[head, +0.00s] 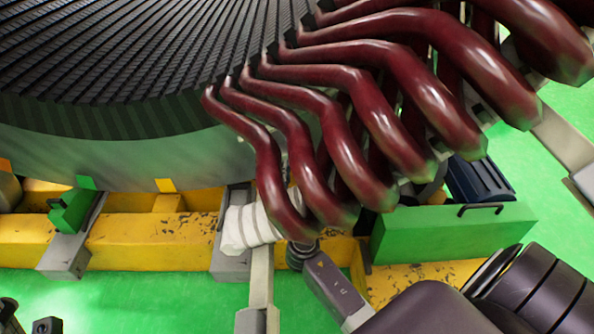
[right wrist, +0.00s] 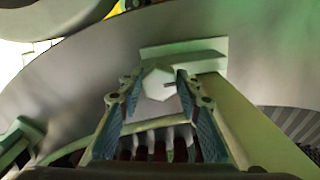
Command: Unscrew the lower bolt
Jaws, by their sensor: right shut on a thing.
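The lower bolt (right wrist: 158,82) shows in the right wrist view as a pale hexagonal head in front of a grey curved wall. My right gripper (right wrist: 160,90) has its two fingers on either side of this bolt and is shut on it. In the head view my right arm (head: 335,290) comes in from the lower right and reaches under the dark red coils. The fingertips and the bolt are hidden there. My left gripper is not clearly in view.
Thick dark red winding coils (head: 350,110) hang over the stator (head: 110,150) edge, close above my right arm. A yellow frame (head: 140,245) with grey brackets runs below. A green box (head: 450,232) stands at the right. A white wrapped bundle (head: 245,228) sits beside the coils.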

